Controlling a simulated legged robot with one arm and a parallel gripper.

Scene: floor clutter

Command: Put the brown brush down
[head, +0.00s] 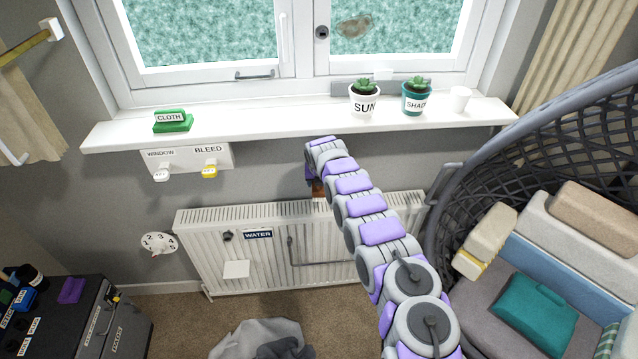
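My gripper (313,176) is at the far end of my purple and grey arm, just below the window sill and above the radiator. A small brown piece (318,189), which looks like part of the brown brush, shows right at the gripper, over the radiator's top edge. The rest of it is hidden behind my arm. The fingers are too small and covered to tell whether they are closed on it.
The white sill (290,126) holds a green cloth block (173,122), two potted plants (365,103) (416,98) and a white cup (460,98). Its middle is clear. The radiator (205,247) is below, a cushioned wicker chair (462,170) right, a dark toolbox (110,325) left, grey cloth (258,338) on the carpet.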

